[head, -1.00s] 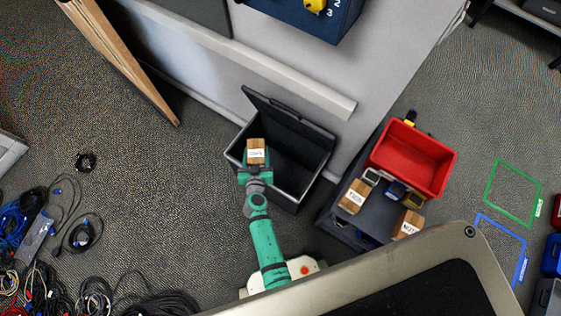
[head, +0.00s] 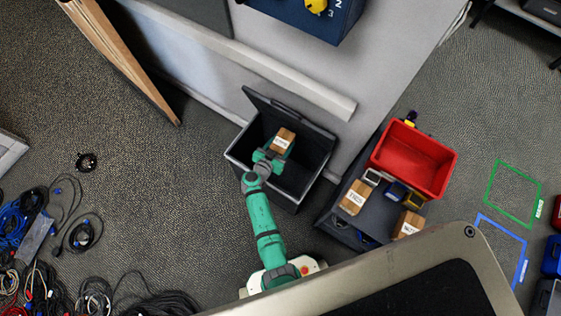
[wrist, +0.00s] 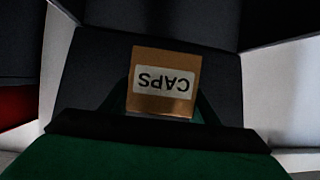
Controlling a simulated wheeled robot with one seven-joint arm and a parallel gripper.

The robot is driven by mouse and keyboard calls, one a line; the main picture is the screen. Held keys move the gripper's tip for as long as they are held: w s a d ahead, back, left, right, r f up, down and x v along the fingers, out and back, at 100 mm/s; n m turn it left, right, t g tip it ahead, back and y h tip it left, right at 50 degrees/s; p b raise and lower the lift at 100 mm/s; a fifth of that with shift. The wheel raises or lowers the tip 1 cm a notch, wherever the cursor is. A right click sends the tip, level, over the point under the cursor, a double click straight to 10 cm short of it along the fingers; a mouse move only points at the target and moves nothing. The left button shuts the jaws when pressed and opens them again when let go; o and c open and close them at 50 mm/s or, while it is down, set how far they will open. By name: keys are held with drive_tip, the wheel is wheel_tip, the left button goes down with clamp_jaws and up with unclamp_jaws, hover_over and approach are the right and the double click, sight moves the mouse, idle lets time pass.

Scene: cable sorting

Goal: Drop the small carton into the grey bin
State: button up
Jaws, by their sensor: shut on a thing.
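The small carton (head: 284,139) is brown with a white label, and it shows in the wrist view (wrist: 163,82) with the label "CAPS" upside down. My gripper (head: 273,155) is shut on the carton and holds it over the opening of the grey bin (head: 307,188). The bin is dark grey, with its lid (head: 290,110) tipped open on the far side. In the wrist view the dark bin surfaces surround the carton. I cannot tell how far the carton is above the bin floor.
To the right, a dark cart carries a red bin (head: 413,160), two more labelled cartons (head: 354,197) (head: 408,224) and small devices. A pale partition (head: 280,75) stands behind the grey bin. Cables (head: 70,225) lie on the floor at left.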

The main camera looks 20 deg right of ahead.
drive_tip(key=shift+f, duration=2.15)
drive_tip(key=o, duration=1.2)
drive_tip(key=v, duration=1)
drive_tip(key=shift+s+a, duration=0.2)
drive_tip(key=shift+s, duration=0.15)
